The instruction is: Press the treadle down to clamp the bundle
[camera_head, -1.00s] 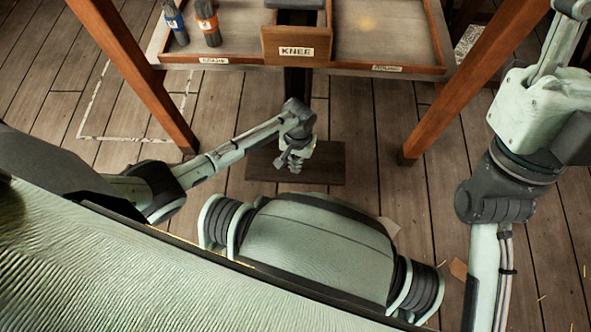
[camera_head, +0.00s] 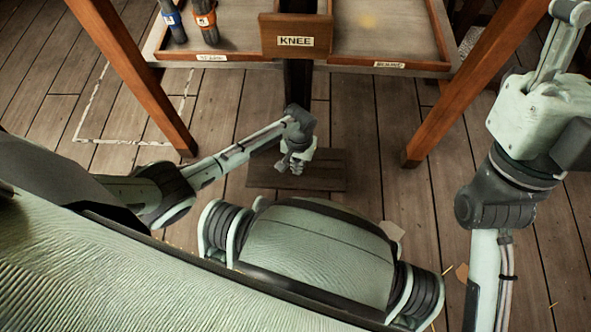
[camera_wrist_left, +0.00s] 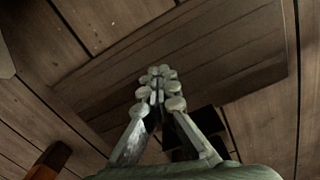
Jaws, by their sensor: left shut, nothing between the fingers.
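The treadle, a dark wooden board (camera_head: 325,178), lies low under the bench, below a dark post (camera_head: 297,90). My left gripper (camera_head: 294,167) is over the board's left-middle part, fingers pointing down. In the left wrist view, the shut, empty fingertips (camera_wrist_left: 158,82) overlap the board (camera_wrist_left: 235,50); I cannot tell whether they touch it. A wooden box labelled KNEE (camera_head: 295,41) sits above the post. The clamping bundle cannot be made out at the top edge. My right gripper is out of view.
The bench's tray (camera_head: 385,58) spans the top, with two dark objects banded blue (camera_head: 172,20) and orange (camera_head: 205,20) at its left. Wooden legs stand left (camera_head: 150,90) and right (camera_head: 455,90). Plank floor (camera_head: 380,130) around the treadle is mostly clear.

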